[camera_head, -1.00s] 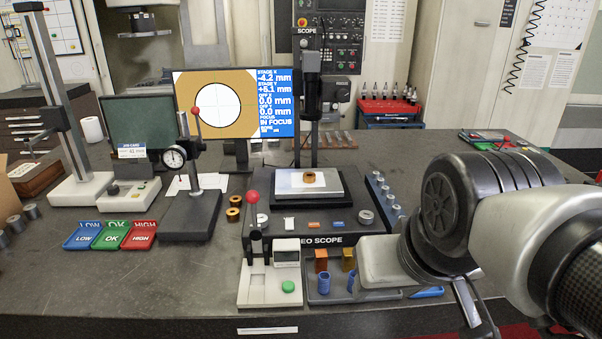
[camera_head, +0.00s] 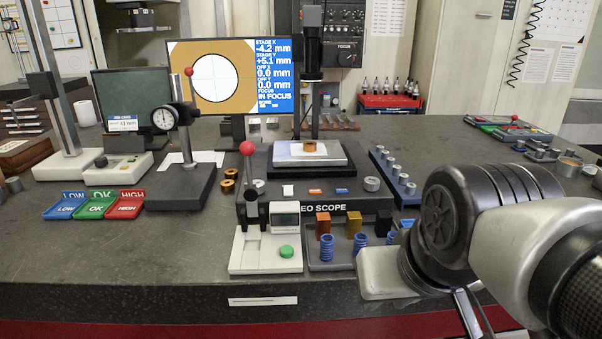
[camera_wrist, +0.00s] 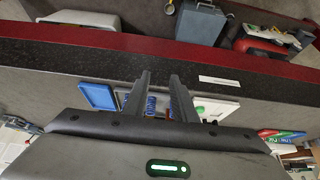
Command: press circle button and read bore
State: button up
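The video scope (camera_head: 375,206) stands at the middle of the bench. Its front panel carries a white button (camera_head: 288,191), an orange button (camera_head: 315,191), a blue button (camera_head: 342,191) and a round metal knob (camera_head: 372,184). I cannot read the button marks. A bronze ring (camera_head: 310,147) sits on its stage (camera_head: 290,157). The screen (camera_head: 262,100) shows a white circle on tan with crosshairs, blue stage and offset readouts, and IN FOCUS. My gripper (camera_wrist: 160,85) is open and empty, with a narrow gap, near the bench's front edge, apart from the panel.
A white gauge with a green button (camera_head: 286,252) and a tray of blue and orange blocks (camera_head: 330,262) stand before the scope. A dial gauge stand (camera_head: 182,187) and LOW, OK and HIGH trays (camera_head: 95,205) are at left. The bench front edge (camera_head: 150,300) is clear.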

grip_shut()
dwell(1.4)
